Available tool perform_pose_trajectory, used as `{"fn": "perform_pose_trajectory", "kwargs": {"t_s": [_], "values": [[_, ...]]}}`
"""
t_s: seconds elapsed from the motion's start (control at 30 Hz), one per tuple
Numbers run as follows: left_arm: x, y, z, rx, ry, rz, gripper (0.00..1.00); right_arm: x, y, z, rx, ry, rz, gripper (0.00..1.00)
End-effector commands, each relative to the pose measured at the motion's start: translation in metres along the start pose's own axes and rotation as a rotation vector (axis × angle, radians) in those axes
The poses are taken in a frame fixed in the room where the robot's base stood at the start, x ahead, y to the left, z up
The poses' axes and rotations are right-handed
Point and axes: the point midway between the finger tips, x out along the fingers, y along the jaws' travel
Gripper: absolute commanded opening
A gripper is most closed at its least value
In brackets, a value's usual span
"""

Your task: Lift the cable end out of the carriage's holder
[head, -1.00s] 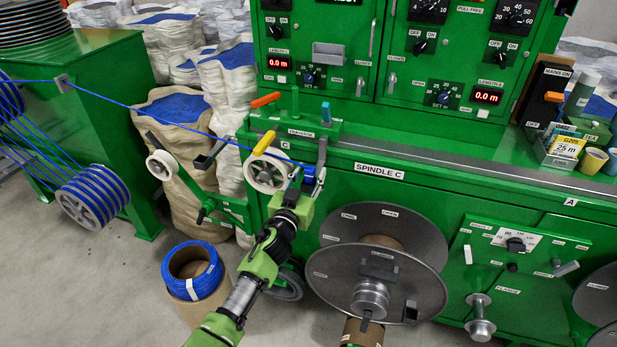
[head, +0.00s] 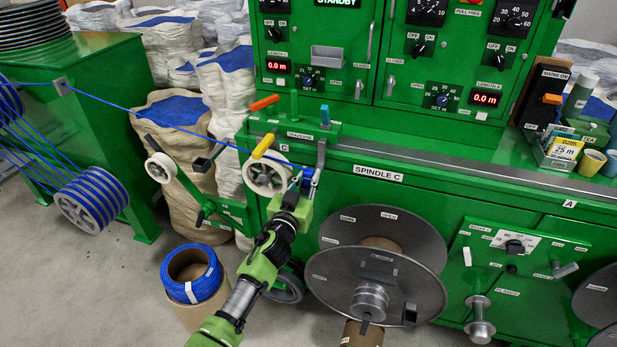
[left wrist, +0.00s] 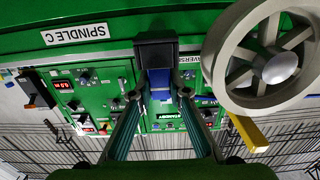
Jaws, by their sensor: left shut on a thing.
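The blue cable (head: 130,108) runs from the left over the pulley wheel (head: 266,176) of the carriage (head: 300,137) to my left gripper (head: 304,183). My left gripper is just right of the wheel and is shut on the blue cable end (head: 309,177). In the left wrist view the two fingers (left wrist: 160,97) close around a blue piece (left wrist: 160,84), directly at a dark block (left wrist: 156,52) that looks like the holder. I cannot tell whether the cable end is still inside it. The wheel (left wrist: 262,62) is close beside the fingers. My right gripper is not in view.
A yellow lever (head: 263,145) sticks up above the wheel. A large grey reel (head: 375,285) stands right of my arm. A blue cable coil (head: 192,275) lies on a cardboard drum at lower left. The green machine front (head: 425,200) extends to the right.

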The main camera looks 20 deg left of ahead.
Motion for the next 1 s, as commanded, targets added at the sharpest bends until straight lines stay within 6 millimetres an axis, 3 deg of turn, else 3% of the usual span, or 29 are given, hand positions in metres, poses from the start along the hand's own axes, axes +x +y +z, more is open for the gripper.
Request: {"fn": "perform_pose_trajectory", "kwargs": {"t_s": [1.0], "values": [[0.0, 0.0, -0.014, 0.0, 0.002, 0.0, 0.0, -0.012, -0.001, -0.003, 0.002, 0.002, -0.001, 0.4]]}}
